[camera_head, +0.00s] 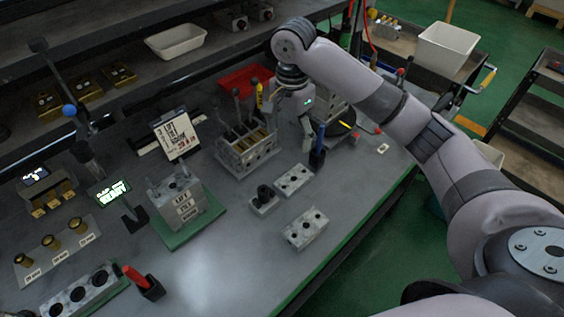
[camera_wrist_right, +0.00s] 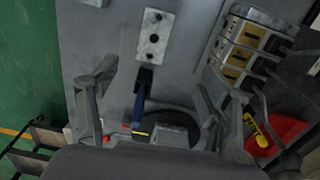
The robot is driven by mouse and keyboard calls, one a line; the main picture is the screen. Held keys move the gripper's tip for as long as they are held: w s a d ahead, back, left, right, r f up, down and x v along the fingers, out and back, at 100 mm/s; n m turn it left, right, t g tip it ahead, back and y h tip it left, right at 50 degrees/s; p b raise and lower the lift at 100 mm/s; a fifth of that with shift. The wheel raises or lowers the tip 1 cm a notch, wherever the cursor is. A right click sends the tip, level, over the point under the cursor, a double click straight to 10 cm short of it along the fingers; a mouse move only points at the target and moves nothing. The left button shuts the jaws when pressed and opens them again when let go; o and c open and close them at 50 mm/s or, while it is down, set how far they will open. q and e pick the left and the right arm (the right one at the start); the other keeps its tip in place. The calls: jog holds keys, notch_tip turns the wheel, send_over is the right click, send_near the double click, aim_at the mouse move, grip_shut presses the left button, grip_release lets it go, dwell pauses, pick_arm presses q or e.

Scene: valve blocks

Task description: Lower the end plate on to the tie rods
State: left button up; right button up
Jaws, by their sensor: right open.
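My right gripper (camera_head: 306,132) hangs over the bench, beside the valve block stack (camera_head: 247,152). In the right wrist view the right gripper (camera_wrist_right: 158,80) is open, its fingers wide apart and empty. Thin upright rods or levers rise from the stack, which also shows in the wrist view (camera_wrist_right: 243,48). Two grey plates with holes lie flat on the bench: a nearer one (camera_head: 305,229) and a farther one (camera_head: 292,180), probably the plate in the wrist view (camera_wrist_right: 155,38). I cannot tell which is the end plate. My left gripper is out of view.
A blue-handled tool (camera_head: 318,150) is close to the right gripper. A small dark-topped block (camera_head: 263,201) lies left of the plates. A labelled block (camera_head: 178,198) stands on a green base. A red bin (camera_head: 246,79) is behind the stack.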

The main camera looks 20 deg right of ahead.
send_over(294, 179)
jog(key=f, duration=0.7)
jog(key=shift+a+f+p, duration=0.3)
jog(key=shift+a, duration=0.1)
notch_tip(294, 179, down, 4)
jog(key=shift+r, duration=0.25)
jog(key=shift+d+f, duration=0.15)
jog(key=shift+f, duration=0.2)
jog(key=f, duration=0.3)
jog(key=shift+w+d+f+p, duration=0.1)
jog(key=shift+d+f+p, duration=0.2)
jog(key=shift+f+p, duration=0.1)
jog(key=shift+f, duration=0.35)
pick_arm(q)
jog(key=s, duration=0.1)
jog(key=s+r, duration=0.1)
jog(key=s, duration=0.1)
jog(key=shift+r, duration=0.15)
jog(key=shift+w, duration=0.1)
